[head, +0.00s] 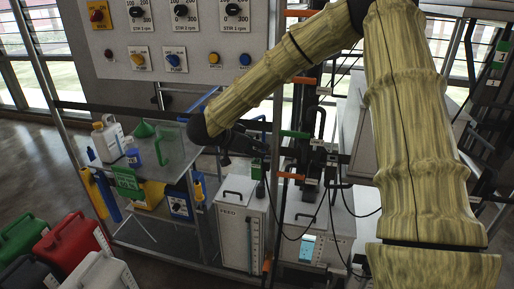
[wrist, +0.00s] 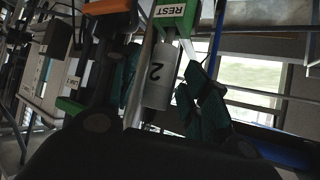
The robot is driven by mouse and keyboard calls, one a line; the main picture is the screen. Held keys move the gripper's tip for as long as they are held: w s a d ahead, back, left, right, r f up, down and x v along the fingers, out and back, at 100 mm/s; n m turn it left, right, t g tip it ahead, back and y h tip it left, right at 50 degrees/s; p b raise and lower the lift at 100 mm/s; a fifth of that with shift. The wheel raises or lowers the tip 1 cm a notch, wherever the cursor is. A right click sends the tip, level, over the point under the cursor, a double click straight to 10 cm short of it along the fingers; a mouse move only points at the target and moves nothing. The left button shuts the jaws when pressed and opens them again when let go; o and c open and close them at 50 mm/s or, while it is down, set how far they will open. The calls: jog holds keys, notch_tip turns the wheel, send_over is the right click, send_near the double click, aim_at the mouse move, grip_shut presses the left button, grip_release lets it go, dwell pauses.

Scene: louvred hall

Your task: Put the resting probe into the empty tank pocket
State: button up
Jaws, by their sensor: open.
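The resting probe is a grey cylinder (wrist: 158,78) marked 2 in the wrist view. It hangs at a green holder (wrist: 178,14) labelled REST. My gripper (wrist: 165,95) is open, with one teal-padded finger on each side of the probe; I cannot tell whether either pad touches it. In the head view my gripper (head: 226,158) is small and dark, left of a green block (head: 257,168) above the FEED tank (head: 243,227). A second tank (head: 318,238) with cables stands to its right. I cannot make out which tank pocket is empty.
A side table (head: 150,165) at the left carries a white jug (head: 108,138), a blue cup and a green funnel. Coloured canisters (head: 70,240) stand on the floor at lower left. Metal rails, orange and green brackets and hanging cables crowd the space around the tanks.

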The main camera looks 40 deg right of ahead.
jog(key=shift+p, duration=0.7)
jog(key=shift+c, duration=0.2)
grip_shut()
